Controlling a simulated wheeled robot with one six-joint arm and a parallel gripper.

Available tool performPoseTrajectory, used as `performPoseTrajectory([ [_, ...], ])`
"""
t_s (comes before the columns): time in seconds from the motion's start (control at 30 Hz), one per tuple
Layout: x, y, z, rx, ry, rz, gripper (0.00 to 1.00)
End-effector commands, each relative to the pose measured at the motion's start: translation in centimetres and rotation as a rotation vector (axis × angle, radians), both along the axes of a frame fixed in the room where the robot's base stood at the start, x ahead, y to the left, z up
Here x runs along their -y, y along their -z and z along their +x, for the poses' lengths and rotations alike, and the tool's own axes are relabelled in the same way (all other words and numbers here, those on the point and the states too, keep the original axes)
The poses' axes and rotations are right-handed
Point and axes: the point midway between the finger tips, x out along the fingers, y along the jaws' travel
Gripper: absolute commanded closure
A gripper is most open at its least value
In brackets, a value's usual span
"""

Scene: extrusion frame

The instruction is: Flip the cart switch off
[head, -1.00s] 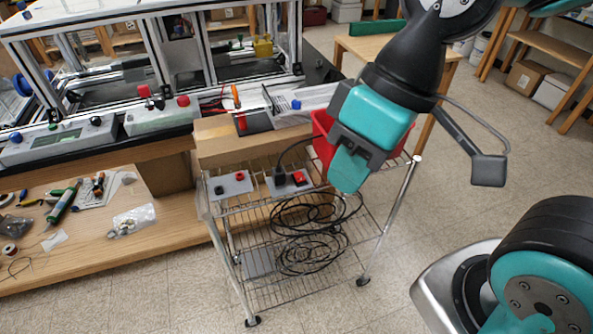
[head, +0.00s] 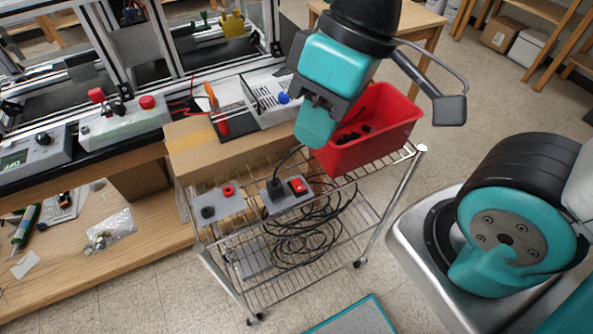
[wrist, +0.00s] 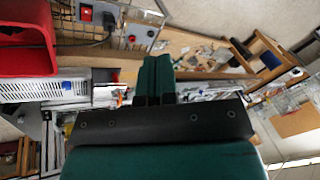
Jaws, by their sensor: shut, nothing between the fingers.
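The cart (head: 330,177) is a wire-shelf cart. On its top shelf lies a grey switch box (head: 283,207) with a red rocker switch (head: 298,185) and a black plug with a cable (head: 275,187). I cannot tell which way the rocker is tipped. The red switch also shows in the wrist view (wrist: 86,14), at the top left. My gripper (head: 313,130) has teal fingers, shut and empty. It appears above and behind the switch box in the head view, apart from it. In the wrist view the shut fingers (wrist: 153,75) point at the benches, with the switch off to their left.
A second grey box (head: 217,203) with a black and a red round part lies left of the switch box. A red bin (head: 385,135) holding dark pieces stands right behind. A cardboard box (head: 190,150) lies at the back left. Coiled black cable hangs below.

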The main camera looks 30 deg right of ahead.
Motion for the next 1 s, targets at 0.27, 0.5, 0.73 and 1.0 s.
performPoseTrajectory([
  [0.27,0.1,0.9,1.7,-0.083,0.166,-0.035,1.0],
  [0.5,1.8,5.5,8.8,-0.382,0.948,-0.221,1.0],
  [0.73,3.7,11.4,14.2,-0.539,1.727,-0.417,1.0],
  [1.0,4.8,14.6,16.3,-0.556,2.124,-0.507,1.0],
])
